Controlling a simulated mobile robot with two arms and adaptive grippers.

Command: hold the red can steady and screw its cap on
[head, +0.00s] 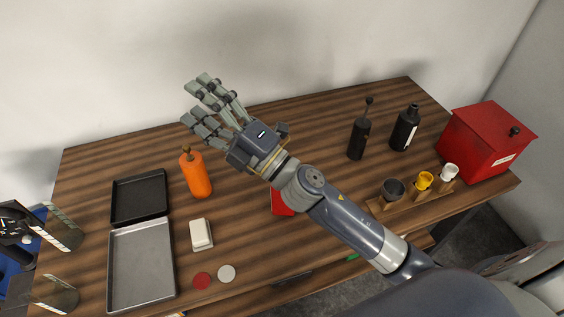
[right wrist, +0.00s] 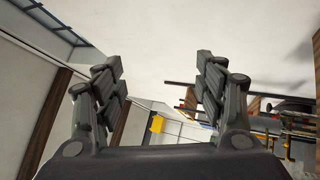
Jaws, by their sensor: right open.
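A red object (head: 281,204), likely the red can, stands on the table and is mostly hidden behind my right forearm. Its top cannot be seen. A flat red disc (head: 202,280), perhaps the cap, lies at the table's front edge beside a whitish disc (head: 227,273). My right gripper (head: 196,99) is raised over the back of the table, apart from the red object, with its fingers spread. In the right wrist view the fingers (right wrist: 155,68) are open with nothing between them. My left gripper is not seen.
An orange bottle (head: 196,176), a white block (head: 201,234), a black tray (head: 139,184) and a grey tray (head: 112,265) are at left. Black bottles (head: 405,128), a cup rack (head: 410,202) and a red box (head: 485,142) are at right. The table between the arm and black bottles is clear.

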